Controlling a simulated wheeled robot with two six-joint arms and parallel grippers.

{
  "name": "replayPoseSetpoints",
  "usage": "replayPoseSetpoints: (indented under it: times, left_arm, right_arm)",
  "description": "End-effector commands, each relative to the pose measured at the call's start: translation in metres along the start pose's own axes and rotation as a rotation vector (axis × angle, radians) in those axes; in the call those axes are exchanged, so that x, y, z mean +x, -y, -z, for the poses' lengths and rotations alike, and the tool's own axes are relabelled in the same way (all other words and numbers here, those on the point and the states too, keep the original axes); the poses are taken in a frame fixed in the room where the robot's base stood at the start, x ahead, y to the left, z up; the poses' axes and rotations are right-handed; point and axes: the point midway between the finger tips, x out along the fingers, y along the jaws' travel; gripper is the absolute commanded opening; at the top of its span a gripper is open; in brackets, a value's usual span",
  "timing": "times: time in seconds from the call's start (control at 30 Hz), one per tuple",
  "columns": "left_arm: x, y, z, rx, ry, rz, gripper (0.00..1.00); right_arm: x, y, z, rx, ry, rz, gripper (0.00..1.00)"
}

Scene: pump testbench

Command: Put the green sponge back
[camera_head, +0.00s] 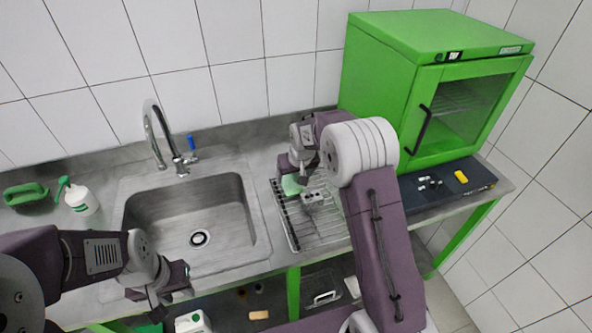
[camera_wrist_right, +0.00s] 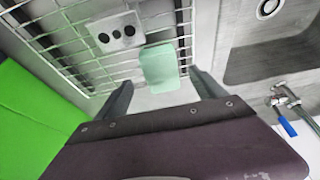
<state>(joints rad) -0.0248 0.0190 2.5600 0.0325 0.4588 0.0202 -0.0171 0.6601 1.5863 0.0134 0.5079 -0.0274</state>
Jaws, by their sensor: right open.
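The pale green sponge (camera_head: 291,185) lies at the wire drying rack (camera_head: 294,237) to the right of the sink. In the right wrist view the sponge (camera_wrist_right: 160,68) shows just beyond the fingertips, roughly midway between them. My right gripper (camera_wrist_right: 163,86) is open and empty, its fingers pointing at the rack. In the head view my right gripper (camera_head: 301,176) is above the sponge and partly hides it. My left gripper (camera_head: 165,297) hangs near the sink's front left edge, far from the sponge; its jaw opening is unclear.
A grey block with black holes (camera_wrist_right: 115,33) sits on the rack beside the sponge. The sink (camera_head: 196,215) with its faucet (camera_head: 160,135) is left of the rack. A green oven-like cabinet (camera_head: 430,85) stands right. A white bottle (camera_head: 80,199) stands far left.

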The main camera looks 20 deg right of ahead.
Motion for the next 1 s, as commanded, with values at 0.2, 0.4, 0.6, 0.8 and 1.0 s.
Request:
replayPoseSetpoints:
  times: [0.2,0.4,0.6,0.8,1.0]
  left_arm:
    - [0.003,0.000,0.000,0.000,0.000,0.000,0.36]
    - [0.003,0.000,0.000,0.000,0.000,0.000,0.36]
    - [0.003,0.000,0.000,0.000,0.000,0.000,0.36]
    - [0.003,0.000,0.000,0.000,0.000,0.000,0.36]
    - [0.003,0.000,0.000,0.000,0.000,0.000,0.36]
  right_arm:
    - [-0.048,0.000,0.000,0.000,-0.002,0.000,0.79]
    - [-0.063,0.000,-0.001,0.000,0.001,0.000,0.79]
    - [-0.070,0.002,-0.041,0.009,0.051,0.003,0.79]
    - [-0.092,0.006,-0.180,0.042,0.197,0.006,0.79]
    - [-0.104,0.008,-0.260,0.059,0.276,0.005,0.79]
